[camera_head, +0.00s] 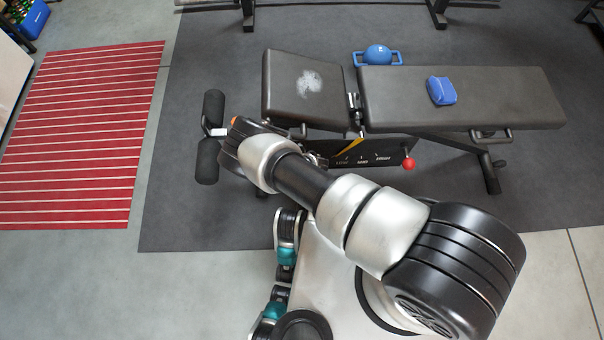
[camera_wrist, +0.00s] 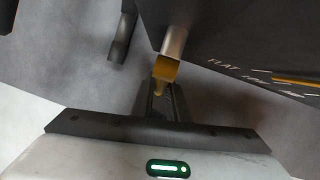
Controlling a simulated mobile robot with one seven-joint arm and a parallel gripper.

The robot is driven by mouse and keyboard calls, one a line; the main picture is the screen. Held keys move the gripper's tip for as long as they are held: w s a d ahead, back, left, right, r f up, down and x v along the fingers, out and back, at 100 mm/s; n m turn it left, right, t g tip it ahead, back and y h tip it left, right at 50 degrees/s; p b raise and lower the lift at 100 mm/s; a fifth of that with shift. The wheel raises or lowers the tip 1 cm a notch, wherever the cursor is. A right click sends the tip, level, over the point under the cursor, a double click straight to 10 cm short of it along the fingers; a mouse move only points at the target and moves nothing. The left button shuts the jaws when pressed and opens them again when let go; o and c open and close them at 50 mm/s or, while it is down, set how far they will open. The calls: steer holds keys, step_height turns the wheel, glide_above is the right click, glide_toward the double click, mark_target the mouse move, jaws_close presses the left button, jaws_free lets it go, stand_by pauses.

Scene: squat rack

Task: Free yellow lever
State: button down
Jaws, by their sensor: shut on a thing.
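The yellow lever (camera_wrist: 167,70) shows in the wrist view as a short yellow end on a silver metal shaft, beside the dark plate marked FLAT (camera_wrist: 240,40). My gripper (camera_wrist: 162,92) is shut on the lever's yellow end. The fingers look narrow and dark, and their exact contact is hard to make out. In the head view my own wrist covers the gripper and the lever at the left end of the bench, below the short seat pad (camera_head: 285,95). The labelled plate (camera_head: 345,160) shows under the bench there.
The long bench pad (camera_head: 500,92) carries a blue pouch (camera_head: 441,91). A blue kettlebell-like weight (camera_head: 377,55) stands behind. A red knob (camera_head: 409,164) sticks out at the plate's right end. Foam rollers (camera_head: 208,160) stand left of my gripper. Dark mat floor (camera_head: 190,210) is clear at left.

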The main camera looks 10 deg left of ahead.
steer(key=shift+s+r+g+b, duration=0.1)
steer(key=shift+s+g+b, duration=0.25)
steer(key=shift+g, duration=0.65)
steer(key=shift+s+r+g+h, duration=0.15)
steer(key=shift+s+g+h, duration=0.05)
steer(key=shift+g+h, duration=0.1)
steer(key=c, duration=1.7)
jaws_free()
steer(key=shift+c, duration=0.2)
